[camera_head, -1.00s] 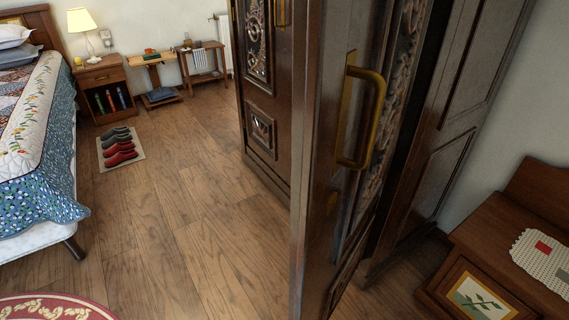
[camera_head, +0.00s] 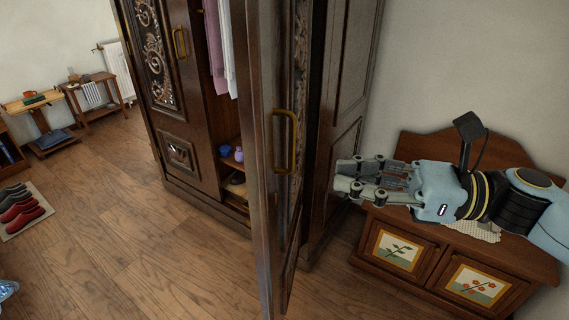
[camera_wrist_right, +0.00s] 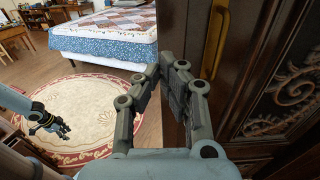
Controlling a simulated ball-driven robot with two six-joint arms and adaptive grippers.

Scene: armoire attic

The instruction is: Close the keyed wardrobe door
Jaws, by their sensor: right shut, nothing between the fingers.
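The wardrobe door (camera_head: 257,190) stands open, nearly edge-on in the head view, with a brass handle (camera_head: 285,141) on its carved face. I see no key. The wardrobe (camera_head: 185,150) is behind it, its interior partly visible. My right gripper (camera_head: 340,177) is right of the door, above the low chest, shut and empty. In the right wrist view, its closed fingers (camera_wrist_right: 176,72) are close to the door's edge and the brass handle (camera_wrist_right: 216,40); I cannot tell whether they touch. My left gripper (camera_wrist_right: 50,124) shows small at the left of the wrist view, away from the door.
A low wooden chest (camera_head: 450,249) with painted panels stands right of the wardrobe, under my right arm. Pink and white clothes (camera_head: 219,45) hang inside the wardrobe. Shoes on a mat (camera_head: 20,212) lie at left. The bed (camera_wrist_right: 105,38) shows in the wrist view. Floor left of the door is clear.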

